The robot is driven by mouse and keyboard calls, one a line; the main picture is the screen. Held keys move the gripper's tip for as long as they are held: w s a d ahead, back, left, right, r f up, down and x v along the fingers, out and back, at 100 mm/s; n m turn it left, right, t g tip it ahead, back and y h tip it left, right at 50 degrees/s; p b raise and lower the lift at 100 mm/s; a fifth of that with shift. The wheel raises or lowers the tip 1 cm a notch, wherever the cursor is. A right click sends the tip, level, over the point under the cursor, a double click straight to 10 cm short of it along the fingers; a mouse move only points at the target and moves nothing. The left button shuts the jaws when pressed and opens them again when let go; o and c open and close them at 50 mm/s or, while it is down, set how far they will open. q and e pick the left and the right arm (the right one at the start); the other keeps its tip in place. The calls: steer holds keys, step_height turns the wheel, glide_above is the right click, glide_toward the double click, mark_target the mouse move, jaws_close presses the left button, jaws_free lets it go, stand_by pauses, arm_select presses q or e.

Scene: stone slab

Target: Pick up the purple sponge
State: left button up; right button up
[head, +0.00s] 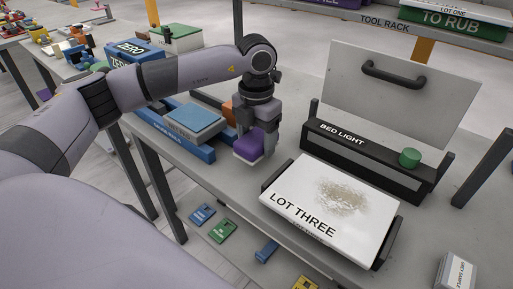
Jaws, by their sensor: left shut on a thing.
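The purple sponge (250,143) has a pale underside and is between the fingers of my left gripper (257,140). The gripper points down and is shut on the sponge, over the grey table to the left of the white slab. I cannot tell whether the sponge's underside touches the table. The fingers hide part of the sponge. My right gripper is not in view.
The white slab marked LOT THREE (310,215) bears a patch of pale grit. Behind it stand a black BED LIGHT box (365,158) with a green knob (409,158) and a handled panel (400,92). A blue block (194,121) lies left of the gripper.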

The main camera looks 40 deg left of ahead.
mark_target(257, 136)
arm_select(q)
step_height(257, 136, up, 16)
steer(key=shift+r+p, duration=0.25)
steer(key=shift+p, duration=0.15)
steer(key=shift+o, duration=0.3)
